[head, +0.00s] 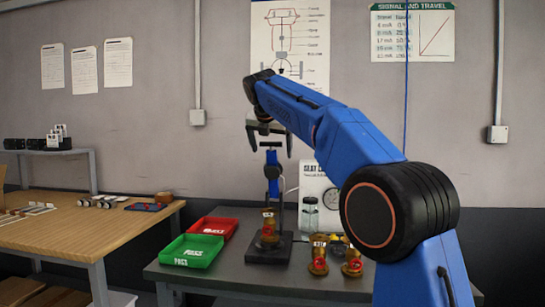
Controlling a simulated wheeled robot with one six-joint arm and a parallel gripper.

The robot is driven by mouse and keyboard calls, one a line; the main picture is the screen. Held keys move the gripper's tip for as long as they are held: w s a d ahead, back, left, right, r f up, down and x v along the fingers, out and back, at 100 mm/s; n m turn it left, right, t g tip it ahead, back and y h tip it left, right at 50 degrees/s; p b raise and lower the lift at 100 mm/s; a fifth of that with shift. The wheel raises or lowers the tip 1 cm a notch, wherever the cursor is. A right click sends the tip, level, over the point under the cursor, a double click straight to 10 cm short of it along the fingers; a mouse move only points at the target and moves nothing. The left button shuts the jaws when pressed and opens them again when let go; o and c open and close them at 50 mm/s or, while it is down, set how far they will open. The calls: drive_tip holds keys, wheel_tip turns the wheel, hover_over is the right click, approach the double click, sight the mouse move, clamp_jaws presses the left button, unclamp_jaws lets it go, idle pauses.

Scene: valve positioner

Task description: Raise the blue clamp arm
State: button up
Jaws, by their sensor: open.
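The blue clamp arm (272,173) is on a black clamp stand (268,252) on the grey bench. It looks upright along the stand, with its top between or just behind my gripper's fingers. A brass valve part (269,222) with a red mark and a white tag sits at the stand, below the clamp arm. My gripper (271,150) is open and points down, with one finger on each side of the top of the clamp arm. I cannot tell whether the fingers touch it or how far in depth they are from it.
A red tray (214,227) and a green tray (192,251) lie left of the stand. Two brass parts (318,255) (352,261) and a glass jar (309,215) stand to the right. My arm hides the bench's right side. A wooden table (90,228) is at left.

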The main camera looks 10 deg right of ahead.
drive_tip(key=v, duration=1.2)
drive_tip(key=shift+r, duration=0.15)
drive_tip(key=shift+s, duration=0.15)
drive_tip(key=shift+c, duration=0.3)
drive_tip(key=c, duration=0.5)
drive_tip(key=shift+s, duration=0.3)
drive_tip(key=c, duration=0.5)
drive_tip(key=s, duration=0.2)
drive_tip(key=s+a+t, duration=0.1)
drive_tip(key=shift+s+n+h, duration=0.3)
drive_tip(key=shift+s+n, duration=0.1)
clamp_jaws()
drive_tip(key=s+f+n+t, duration=0.1)
drive_tip(key=s+f, duration=0.1)
drive_tip(key=s, duration=0.2)
drive_tip(key=w+d+f, duration=0.3)
drive_tip(key=w+f, duration=0.1)
drive_tip(key=w, duration=0.6)
drive_tip(key=shift+w+f+n+t, duration=0.3)
drive_tip(key=shift+w+t, duration=0.05)
drive_tip(key=shift+t, duration=0.05)
